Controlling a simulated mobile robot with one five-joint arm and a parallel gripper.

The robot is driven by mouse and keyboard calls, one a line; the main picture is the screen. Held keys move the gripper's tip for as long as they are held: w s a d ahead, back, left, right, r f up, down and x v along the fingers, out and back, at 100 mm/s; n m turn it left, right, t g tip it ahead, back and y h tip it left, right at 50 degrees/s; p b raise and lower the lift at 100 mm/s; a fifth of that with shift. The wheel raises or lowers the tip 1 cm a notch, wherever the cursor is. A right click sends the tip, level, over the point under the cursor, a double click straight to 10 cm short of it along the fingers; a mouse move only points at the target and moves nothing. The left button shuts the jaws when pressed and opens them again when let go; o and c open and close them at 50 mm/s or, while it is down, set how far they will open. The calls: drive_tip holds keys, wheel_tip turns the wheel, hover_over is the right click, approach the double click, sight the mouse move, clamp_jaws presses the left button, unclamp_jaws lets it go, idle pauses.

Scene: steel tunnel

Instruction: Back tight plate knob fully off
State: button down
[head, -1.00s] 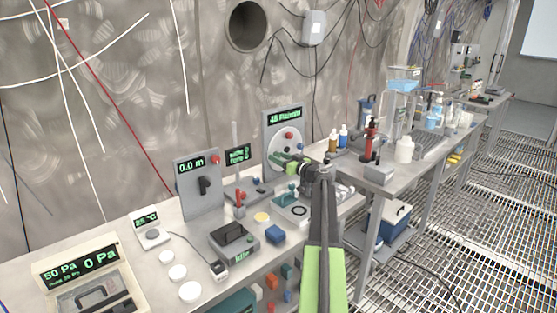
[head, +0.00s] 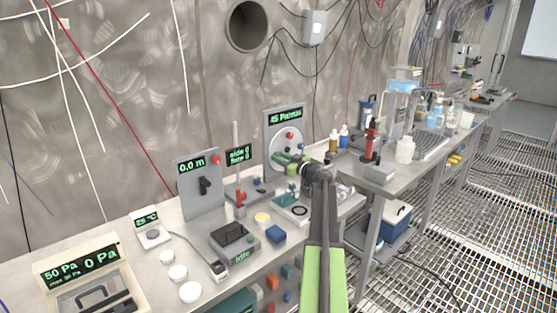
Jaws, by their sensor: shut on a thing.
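The grey upright panel (head: 270,125) stands at the back of the bench with a lit green readout at its top. A pale round plate (head: 291,146) is on its face, with a red knob (head: 290,135) near the plate's upper part. My gripper (head: 279,157), with green fingers, reaches in from the right and is shut at the front of the round plate. What it grips is a small knob at the plate, mostly hidden by the fingers. My arm runs from the bottom of the view up to it.
A grey panel with a black handle (head: 204,185) and a stand with a red clamp (head: 240,197) are to the left. A blue block (head: 275,234) and a flat tray with a black ring (head: 299,210) lie in front. Bottles stand on the right bench.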

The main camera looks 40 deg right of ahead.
drive_tip(key=shift+n, duration=0.3)
drive_tip(key=c, duration=1.1)
unclamp_jaws()
drive_tip(key=shift+s, duration=0.1)
drive_tip(key=s+a, duration=0.1)
drive_tip(key=s, duration=1.6)
drive_tip(key=shift+s+a, duration=0.1)
